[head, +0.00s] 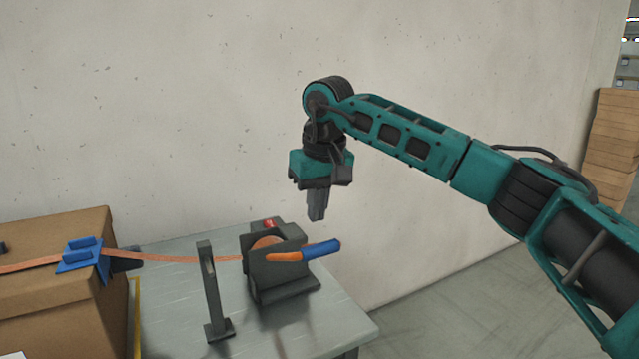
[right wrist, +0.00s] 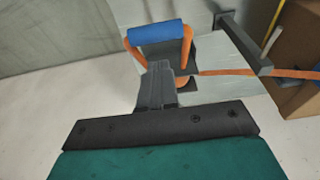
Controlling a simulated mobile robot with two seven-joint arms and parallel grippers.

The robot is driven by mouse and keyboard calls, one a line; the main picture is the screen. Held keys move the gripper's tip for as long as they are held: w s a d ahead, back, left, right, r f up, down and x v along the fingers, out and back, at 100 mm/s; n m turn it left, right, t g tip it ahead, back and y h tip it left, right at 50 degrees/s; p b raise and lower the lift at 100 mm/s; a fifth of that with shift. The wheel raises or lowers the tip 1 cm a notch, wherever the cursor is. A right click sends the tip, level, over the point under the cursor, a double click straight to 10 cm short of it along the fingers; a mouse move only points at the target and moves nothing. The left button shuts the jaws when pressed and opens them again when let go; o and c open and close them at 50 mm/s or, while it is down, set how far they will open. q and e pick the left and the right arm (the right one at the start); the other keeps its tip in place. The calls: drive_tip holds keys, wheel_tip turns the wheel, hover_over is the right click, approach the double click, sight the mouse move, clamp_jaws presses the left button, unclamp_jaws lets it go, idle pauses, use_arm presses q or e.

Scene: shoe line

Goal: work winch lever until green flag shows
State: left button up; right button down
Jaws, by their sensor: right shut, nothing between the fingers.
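The dark grey winch (head: 272,276) sits on the table with an orange strap (head: 190,259) running into it from the left. Its lever has a blue grip (head: 322,249) and orange arms, and points right, tilted slightly up. A small red piece (head: 271,223) shows at the back top of the winch. My right gripper (head: 317,218) is shut and empty, fingers down, above and apart from the lever in the head view. In the right wrist view the blue grip (right wrist: 157,32) shows beyond the shut fingertips (right wrist: 160,66). My left gripper is not in view.
A grey upright post (head: 211,290) stands on the grey table (head: 170,320) left of the winch. A cardboard box (head: 60,300) with a blue strap guard (head: 82,256) is at the left. A plain wall stands close behind. Floor is clear to the right.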

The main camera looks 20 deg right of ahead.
sight(319, 245)
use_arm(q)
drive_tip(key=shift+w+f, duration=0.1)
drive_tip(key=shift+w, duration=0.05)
use_arm(e)
drive_tip(key=shift+s+f, duration=0.2)
drive_tip(key=shift+f, duration=0.85)
drive_tip(key=shift+s+f, duration=0.15)
drive_tip(key=shift+f, duration=0.9)
